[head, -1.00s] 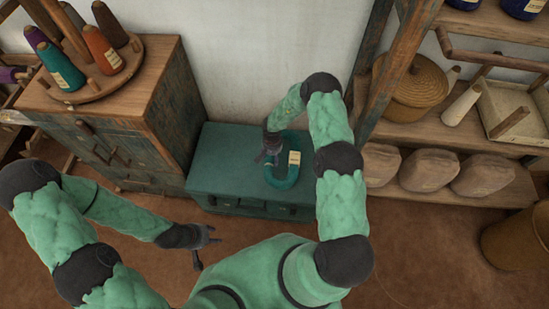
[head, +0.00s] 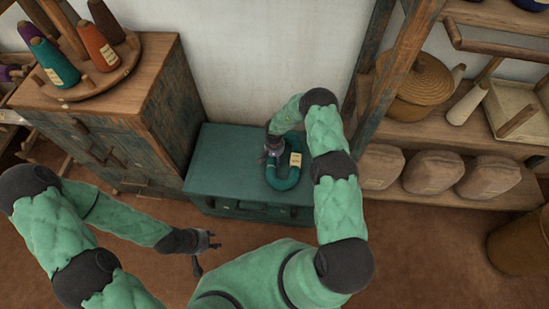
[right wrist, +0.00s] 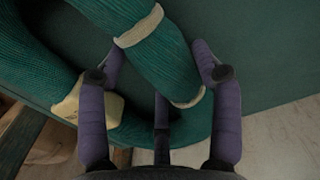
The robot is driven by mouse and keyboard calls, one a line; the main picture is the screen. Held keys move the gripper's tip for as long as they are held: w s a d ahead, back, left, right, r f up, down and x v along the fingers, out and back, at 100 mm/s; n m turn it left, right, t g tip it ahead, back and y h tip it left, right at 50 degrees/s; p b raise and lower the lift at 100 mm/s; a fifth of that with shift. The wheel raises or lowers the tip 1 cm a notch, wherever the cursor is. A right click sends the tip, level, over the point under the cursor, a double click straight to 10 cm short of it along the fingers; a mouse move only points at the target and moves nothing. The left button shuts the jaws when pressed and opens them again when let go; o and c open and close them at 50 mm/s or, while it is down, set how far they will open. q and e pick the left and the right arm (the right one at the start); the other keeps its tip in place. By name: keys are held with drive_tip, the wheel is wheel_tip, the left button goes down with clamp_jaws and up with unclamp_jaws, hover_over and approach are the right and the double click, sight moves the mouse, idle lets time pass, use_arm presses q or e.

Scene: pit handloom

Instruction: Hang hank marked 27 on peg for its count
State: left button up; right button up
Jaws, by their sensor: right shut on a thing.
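A teal hank (head: 284,184) with a cream label (head: 295,160) lies as a loop on the green chest (head: 225,160); the label's number is too small to read. My right gripper (head: 270,150) is at the loop's left side, shut on the hank. In the right wrist view, the hank (right wrist: 165,60) runs between the purple fingers (right wrist: 160,75), with pale ties around it; the label (right wrist: 68,103) is partly behind a finger. My left gripper (head: 208,252) is open and empty, low in front of the chest. I cannot make out a peg for the hank.
A wooden cabinet (head: 120,110) with cones on a round stand (head: 90,85) is at left. A slanted wooden post (head: 385,70) stands near my right arm.

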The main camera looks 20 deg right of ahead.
drive_tip(key=shift+f, duration=0.2)
drive_tip(key=o, duration=1.3)
drive_tip(key=shift+c, duration=0.2)
